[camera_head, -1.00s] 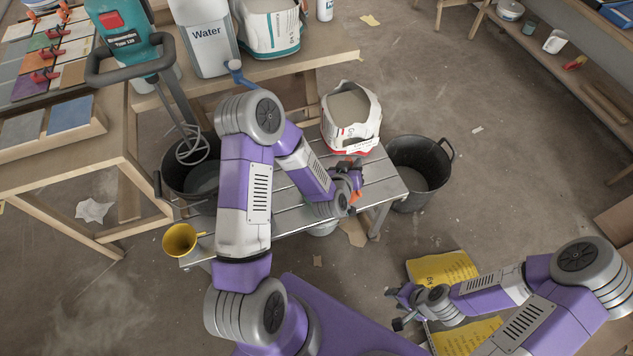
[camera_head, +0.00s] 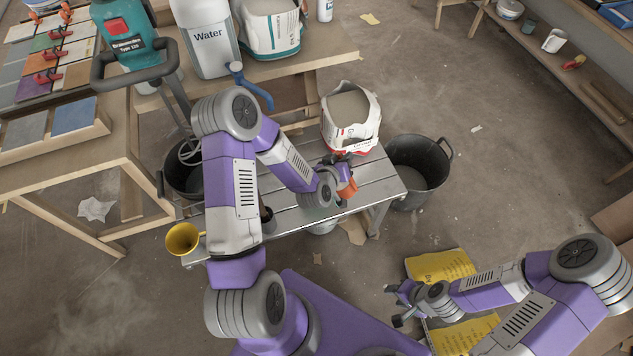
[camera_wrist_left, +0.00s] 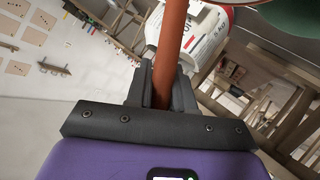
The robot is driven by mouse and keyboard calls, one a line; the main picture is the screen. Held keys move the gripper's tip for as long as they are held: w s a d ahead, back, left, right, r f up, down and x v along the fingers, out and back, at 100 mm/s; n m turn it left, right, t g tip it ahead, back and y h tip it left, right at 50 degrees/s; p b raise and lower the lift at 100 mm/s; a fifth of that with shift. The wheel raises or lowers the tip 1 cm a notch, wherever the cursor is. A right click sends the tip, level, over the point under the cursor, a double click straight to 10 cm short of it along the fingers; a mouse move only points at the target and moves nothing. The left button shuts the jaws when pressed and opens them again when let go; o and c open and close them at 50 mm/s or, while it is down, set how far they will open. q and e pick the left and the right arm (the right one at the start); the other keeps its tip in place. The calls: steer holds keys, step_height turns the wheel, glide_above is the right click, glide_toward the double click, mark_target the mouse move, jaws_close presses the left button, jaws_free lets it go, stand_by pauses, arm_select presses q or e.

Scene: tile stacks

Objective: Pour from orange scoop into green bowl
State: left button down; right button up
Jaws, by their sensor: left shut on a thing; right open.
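The orange scoop (camera_head: 348,188) shows in part at the end of my left arm, above the right part of the slatted bench. My left gripper (camera_head: 338,172) is shut on its handle, seen as an orange-brown bar (camera_wrist_left: 173,45) between the fingers (camera_wrist_left: 163,88) in the left wrist view. The scoop's contents are hidden. A dark green curved surface (camera_wrist_left: 295,18) fills the wrist view's top right corner; it may be the green bowl, but I cannot tell. No green bowl is clear in the head view. My right gripper (camera_head: 394,305) is open and empty at lower right.
An open white bag (camera_head: 350,125) of grey powder stands at the bench's back right. A black bucket (camera_head: 425,170) stands right of the bench (camera_head: 380,185). A yellow funnel-like vessel (camera_head: 182,240) is at its left end. The floor at right is largely clear.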

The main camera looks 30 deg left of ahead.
arm_select(q)
steer(key=shift+a+r+n+h+p, duration=0.15)
steer(key=shift+a+p, duration=0.05)
steer(key=shift+a, duration=0.35)
steer(key=shift+a+r+n+h+p, duration=0.1)
steer(key=shift+a+n+h+p, duration=0.05)
steer(key=shift+a, duration=0.35)
steer(key=shift+a, duration=0.2)
steer(key=shift+s+a, duration=0.1)
steer(key=shift+a, duration=0.2)
steer(key=shift+s+a+n+h+p, duration=0.1)
steer(key=shift+a+n+h+p, duration=0.55)
steer(key=shift+a, duration=0.45)
steer(key=shift+a+f+n+t+h+b, duration=0.3)
steer(key=shift+a+f+n+b, duration=0.3)
steer(key=shift+a+f, duration=0.3)
steer(key=shift+s+a+f+n+h, duration=0.15)
steer(key=shift+a+n+h, duration=0.3)
steer(key=shift+a, duration=0.55)
stand_by(0.5)
